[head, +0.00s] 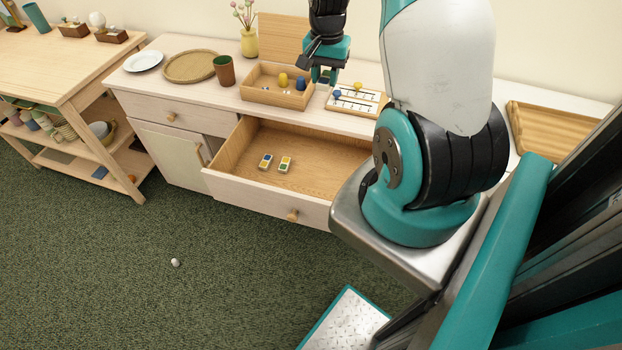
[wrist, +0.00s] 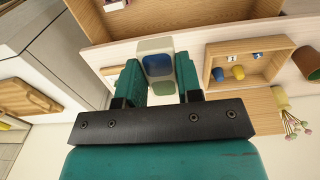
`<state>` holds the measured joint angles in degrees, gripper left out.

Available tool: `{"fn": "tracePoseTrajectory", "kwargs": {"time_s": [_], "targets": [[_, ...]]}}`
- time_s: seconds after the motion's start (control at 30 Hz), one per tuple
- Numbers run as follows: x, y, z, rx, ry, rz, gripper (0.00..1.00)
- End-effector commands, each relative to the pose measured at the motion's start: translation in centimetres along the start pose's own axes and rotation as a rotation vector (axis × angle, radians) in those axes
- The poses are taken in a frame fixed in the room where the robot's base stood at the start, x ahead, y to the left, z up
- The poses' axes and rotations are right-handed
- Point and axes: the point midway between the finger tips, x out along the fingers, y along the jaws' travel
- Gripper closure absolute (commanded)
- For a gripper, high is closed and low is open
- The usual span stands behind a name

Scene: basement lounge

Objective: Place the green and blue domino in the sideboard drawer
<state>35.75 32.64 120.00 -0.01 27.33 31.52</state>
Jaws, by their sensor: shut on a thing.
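My gripper (head: 324,76) is above the sideboard top, shut on the green and blue domino. In the wrist view the domino (wrist: 156,62) is cream with a blue patch and a green patch, held between the two teal fingers (wrist: 159,80). The sideboard drawer (head: 255,190) is pulled open, in front of and below my gripper. Two other dominoes lie on its floor at the left: one blue and yellow (head: 265,162), one yellow and green (head: 285,165). The drawer also shows at the top of the wrist view (wrist: 180,12).
On the sideboard top stand a wooden box (head: 262,98) with yellow and blue pieces, a peg board (head: 352,103), a brown cup (head: 224,70), a round tray (head: 190,66), a white plate (head: 143,61) and a vase (head: 249,43). The drawer's middle is clear.

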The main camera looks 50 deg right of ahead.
Motion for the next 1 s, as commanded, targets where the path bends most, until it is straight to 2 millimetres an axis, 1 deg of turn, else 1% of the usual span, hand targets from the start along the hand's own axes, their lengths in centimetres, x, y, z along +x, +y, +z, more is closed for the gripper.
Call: {"fn": "tracePoseTrajectory", "kwargs": {"time_s": [0.03, 0.17, 0.2, 0.27, 0.3, 0.4, 0.5, 0.63, 0.87, 0.97, 1.0], "targets": [[2.5, 0.0, 0.0, 0.000, 0.000, 0.000, 0.90], [6.9, 0.1, 0.0, 0.001, -0.001, 0.000, 0.90], [8.4, 0.1, 0.0, 0.002, -0.001, 0.000, 0.90], [10.6, 0.1, -0.1, 0.003, 0.000, 0.000, 0.90], [12.0, 0.1, -0.1, 0.003, 0.000, 0.000, 0.90], [15.3, 0.2, -0.1, 0.005, 0.000, 0.000, 0.90], [18.0, 0.3, -0.2, 0.006, 0.000, 0.000, 0.90], [20.2, 0.3, -0.2, 0.006, 0.000, 0.000, 0.90], [22.1, 0.3, -0.2, 0.006, -0.001, 0.001, 0.90], [24.1, 0.3, -0.1, 0.006, -0.006, 0.003, 0.90], [25.1, 0.3, -0.1, 0.006, -0.006, 0.004, 0.90]]}}
